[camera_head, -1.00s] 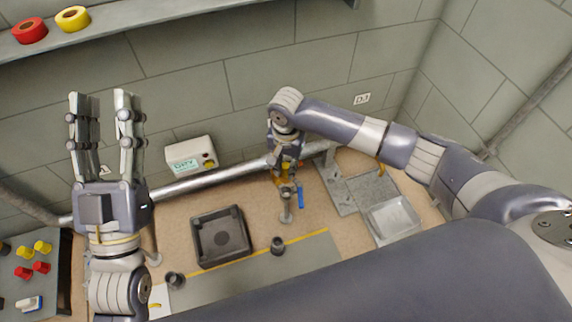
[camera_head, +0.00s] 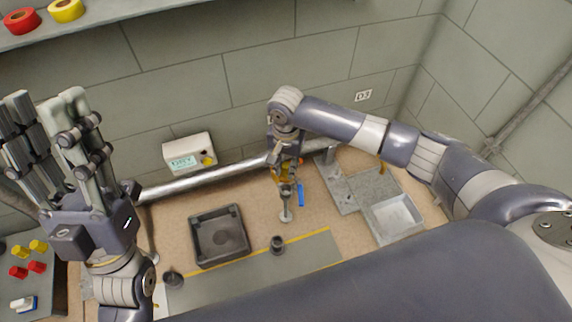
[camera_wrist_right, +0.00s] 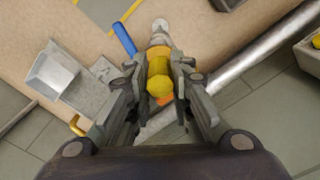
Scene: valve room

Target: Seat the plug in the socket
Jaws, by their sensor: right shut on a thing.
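My right gripper (camera_head: 286,170) points down over the silver pipe and is shut on a yellow piece, most likely the plug (camera_wrist_right: 159,82). In the right wrist view the yellow piece sits between the fingers of the right gripper (camera_wrist_right: 160,68), with orange parts just around it. A blue lever (camera_head: 301,195) and a grey upright with a round foot (camera_head: 286,214) show close below. I cannot make out the socket, or whether the plug touches it; the fingers cover that spot. My left gripper (camera_head: 43,105) is raised at the left, open and empty.
The silver pipe (camera_head: 215,178) runs along the wall below a white meter box (camera_head: 188,152). A dark square tray (camera_head: 219,262) and a dark cylinder (camera_head: 277,245) are nearby. A grey open bin (camera_head: 394,217) stands right. Yellow and red pieces lie on a side table (camera_head: 45,292).

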